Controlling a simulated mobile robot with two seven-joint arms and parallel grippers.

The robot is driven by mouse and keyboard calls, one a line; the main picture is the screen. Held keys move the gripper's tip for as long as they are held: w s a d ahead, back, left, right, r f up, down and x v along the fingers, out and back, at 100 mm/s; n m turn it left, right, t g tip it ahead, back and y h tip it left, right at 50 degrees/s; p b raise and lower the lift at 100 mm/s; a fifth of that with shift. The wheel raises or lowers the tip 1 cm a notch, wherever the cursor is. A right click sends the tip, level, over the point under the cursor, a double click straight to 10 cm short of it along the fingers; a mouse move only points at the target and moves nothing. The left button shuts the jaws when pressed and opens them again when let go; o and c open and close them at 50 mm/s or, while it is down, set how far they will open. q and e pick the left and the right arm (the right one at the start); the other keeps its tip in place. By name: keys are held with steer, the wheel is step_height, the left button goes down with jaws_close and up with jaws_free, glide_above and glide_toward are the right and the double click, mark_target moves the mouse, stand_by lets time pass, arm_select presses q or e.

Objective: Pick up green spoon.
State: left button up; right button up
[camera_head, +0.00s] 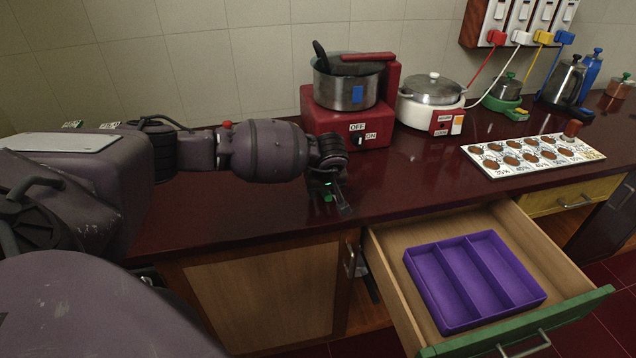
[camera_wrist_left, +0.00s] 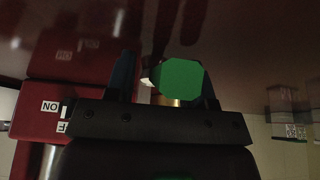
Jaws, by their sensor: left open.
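My left gripper (camera_head: 338,200) is open and low over the dark red counter, in front of the red burner. A small green piece (camera_head: 327,197) shows at its fingers in the head view. In the left wrist view a flat green eight-sided face (camera_wrist_left: 183,80) lies between the two spread fingers of the gripper (camera_wrist_left: 165,78), nearer the right finger. It is probably the end of the green spoon; the rest of the spoon is hidden. I cannot tell whether a finger touches it. My right gripper is not in view.
The red burner (camera_head: 340,129) with a steel pot (camera_head: 345,91) stands just behind the gripper. A white cooker (camera_head: 418,113) and a labelled white board (camera_head: 500,167) stand to the right. Below the counter, an open drawer (camera_head: 395,290) holds a purple divided tray (camera_head: 425,270). Counter to the left is clear.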

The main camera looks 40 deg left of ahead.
arm_select(q)
jaws_close()
steer(key=shift+r, duration=0.1)
stand_by(0.3)
